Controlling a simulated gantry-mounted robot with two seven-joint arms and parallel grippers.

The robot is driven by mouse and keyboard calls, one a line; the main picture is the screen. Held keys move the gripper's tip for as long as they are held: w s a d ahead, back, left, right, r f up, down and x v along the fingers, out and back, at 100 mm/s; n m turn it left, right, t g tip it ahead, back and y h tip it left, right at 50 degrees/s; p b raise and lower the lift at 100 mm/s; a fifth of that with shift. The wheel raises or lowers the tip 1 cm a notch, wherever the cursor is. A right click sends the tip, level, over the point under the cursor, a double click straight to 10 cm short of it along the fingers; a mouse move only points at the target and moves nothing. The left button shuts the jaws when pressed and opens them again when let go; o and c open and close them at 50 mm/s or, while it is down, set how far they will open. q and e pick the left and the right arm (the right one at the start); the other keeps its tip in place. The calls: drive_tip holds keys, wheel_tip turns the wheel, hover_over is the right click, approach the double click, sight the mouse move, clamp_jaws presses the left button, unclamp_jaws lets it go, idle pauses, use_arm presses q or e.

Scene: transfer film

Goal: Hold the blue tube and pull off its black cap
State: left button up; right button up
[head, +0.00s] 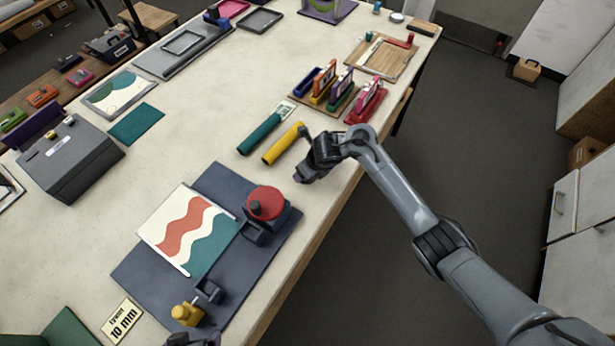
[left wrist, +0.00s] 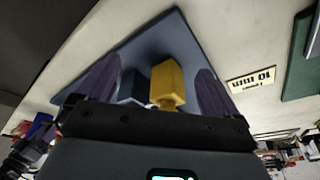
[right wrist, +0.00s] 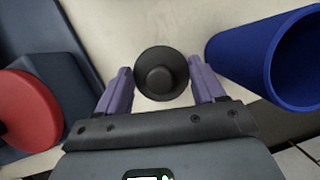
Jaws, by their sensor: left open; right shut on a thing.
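A blue tube (right wrist: 235,55) shows at the right of the right wrist view, its hollow round end facing the camera. A round black cap (right wrist: 160,74) with a raised middle sits between the fingers of my right gripper (right wrist: 160,92), which is shut on it. The cap is apart from the tube's open end. In the head view my right gripper (head: 312,172) is near the table's right edge, and I cannot make out the blue tube or cap there. My left gripper (left wrist: 160,85) is open, its fingers either side of a yellow block (left wrist: 167,86) and a dark blue block.
A dark blue mat (head: 215,185) bears a striped print (head: 190,230) and a red round knob (head: 265,203). A yellow tube (head: 283,143) and a teal tube (head: 260,133) lie beyond my right gripper. A "10 mm" card (head: 122,320) lies front left.

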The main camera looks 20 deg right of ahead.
use_arm(q)
drive_tip(key=shift+f+b, duration=0.35)
use_arm(e)
wheel_tip(320, 180, down, 4)
drive_tip(key=shift+r, duration=0.1)
use_arm(q)
drive_tip(key=shift+w+d, duration=0.1)
drive_tip(key=shift+d, duration=0.05)
drive_tip(key=shift+f, duration=0.15)
use_arm(e)
drive_tip(key=shift+f, duration=0.25)
drive_tip(key=o, duration=1.2)
drive_tip(key=shift+c, duration=0.2)
drive_tip(key=shift+r, duration=0.15)
